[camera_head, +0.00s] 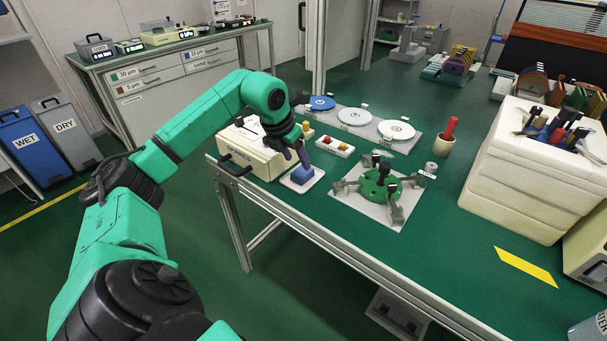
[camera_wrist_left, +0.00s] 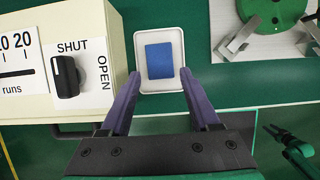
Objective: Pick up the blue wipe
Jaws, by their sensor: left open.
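The blue wipe (camera_head: 302,173) lies in a small white tray (camera_head: 290,184) near the table's left front edge. In the left wrist view the blue wipe (camera_wrist_left: 160,61) is a flat rectangle inside the white tray (camera_wrist_left: 178,37). My left gripper (camera_head: 296,157) is just above the wipe in the head view. In the left wrist view my left gripper (camera_wrist_left: 158,76) is open, its two purple fingers apart on either side of the tray's near end, with nothing between them held.
A cream box with a SHUT/OPEN knob (camera_wrist_left: 67,77) stands close left of the tray. A green fixture (camera_head: 380,186) on a grey plate is to the right. Discs (camera_head: 355,117) lie behind, and a small white tray with coloured pieces (camera_head: 335,146) is nearby.

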